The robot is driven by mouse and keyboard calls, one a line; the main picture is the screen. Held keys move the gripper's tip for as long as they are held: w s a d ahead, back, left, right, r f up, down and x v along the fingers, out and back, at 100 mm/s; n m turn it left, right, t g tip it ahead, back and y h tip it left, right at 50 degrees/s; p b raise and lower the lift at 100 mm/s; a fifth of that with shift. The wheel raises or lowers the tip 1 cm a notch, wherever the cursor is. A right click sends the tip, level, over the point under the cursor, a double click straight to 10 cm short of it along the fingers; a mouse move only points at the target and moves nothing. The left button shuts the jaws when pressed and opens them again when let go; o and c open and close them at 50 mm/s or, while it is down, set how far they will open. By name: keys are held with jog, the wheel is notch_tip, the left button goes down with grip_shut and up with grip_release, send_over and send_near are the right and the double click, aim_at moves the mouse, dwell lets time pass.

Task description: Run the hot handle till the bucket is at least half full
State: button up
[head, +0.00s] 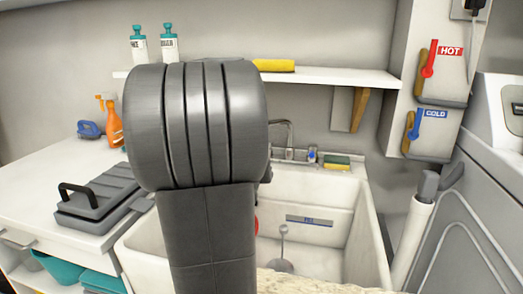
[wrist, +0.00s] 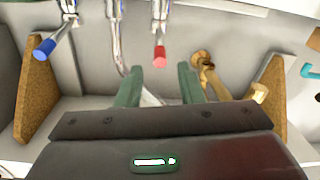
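In the wrist view a short handle with a red end (wrist: 159,55) hangs from a metal fitting, just beyond the gap between my fingertips. My gripper (wrist: 160,85) is open, its two green fingers apart with nothing held between them. A handle with a blue end (wrist: 45,48) is on the left. A metal pipe (wrist: 118,42) runs between the handles. In the head view my arm hides my gripper and part of the white sink (head: 362,235). The metal tap (head: 290,140) stands behind the sink. I cannot make out a bucket in either view.
Wall signs read HOT (head: 451,51) and COLD (head: 436,114), each beside a coloured lever. A shelf (head: 340,76) with a yellow item (head: 273,65) crosses above the sink. Brown brackets (wrist: 38,85) flank the wrist view. A grey case (head: 100,200) lies on the left counter.

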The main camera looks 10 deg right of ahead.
jog(key=b+x, duration=0.1)
jog(key=x, duration=0.9)
jog(key=shift+f+b, duration=0.1)
jog(key=shift+b, duration=0.3)
jog(key=shift+s, duration=0.1)
grip_shut()
